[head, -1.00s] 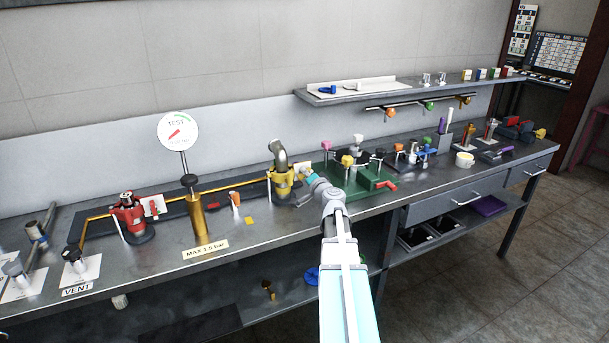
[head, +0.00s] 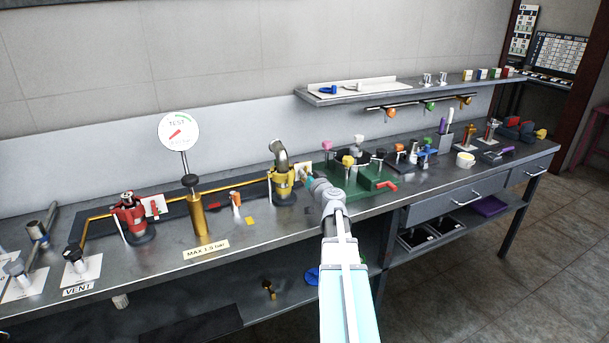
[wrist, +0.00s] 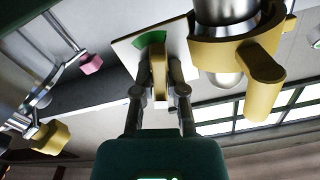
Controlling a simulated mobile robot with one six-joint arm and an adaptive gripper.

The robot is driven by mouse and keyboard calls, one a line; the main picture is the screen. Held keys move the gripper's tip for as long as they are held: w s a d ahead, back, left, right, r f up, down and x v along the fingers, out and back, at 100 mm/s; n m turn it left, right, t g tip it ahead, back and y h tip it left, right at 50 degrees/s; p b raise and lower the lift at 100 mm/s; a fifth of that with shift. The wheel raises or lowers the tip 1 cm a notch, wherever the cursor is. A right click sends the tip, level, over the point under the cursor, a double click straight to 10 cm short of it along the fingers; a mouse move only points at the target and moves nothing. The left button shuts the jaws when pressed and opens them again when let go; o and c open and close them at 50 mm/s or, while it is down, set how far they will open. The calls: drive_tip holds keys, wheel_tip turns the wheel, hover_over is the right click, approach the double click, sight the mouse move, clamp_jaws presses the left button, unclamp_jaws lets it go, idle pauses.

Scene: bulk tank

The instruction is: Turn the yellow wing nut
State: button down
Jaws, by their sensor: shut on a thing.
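The yellow wing nut (wrist: 160,76) is a narrow yellow piece upright between my fingers in the wrist view. My gripper (wrist: 160,80) is shut on it, one finger on each side. The yellow fitting (wrist: 275,38) with a thick rounded lug and a silver pipe is just to the right. In the head view, the yellow fitting (head: 283,188) with its bent silver pipe (head: 280,150) stands on the bench. My gripper (head: 308,179) is at its right side, where my wrist hides most of the fingers and the wing nut.
A white card with a green sector (wrist: 150,44) is behind my fingertips. A green fixture (head: 365,178) with coloured knobs stands close right of my wrist. A red fitting (head: 130,215) and a brass cylinder (head: 197,214) stand to the left. A shelf (head: 400,90) hangs behind.

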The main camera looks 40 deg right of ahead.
idle(0.4)
drive_tip(key=c, duration=1)
unclamp_jaws()
drive_tip(key=shift+o, duration=0.2)
drive_tip(key=shift+s, duration=0.1)
drive_tip(key=v, duration=1.1)
drive_tip(key=shift+s, duration=0.35)
drive_tip(key=shift+a, duration=0.1)
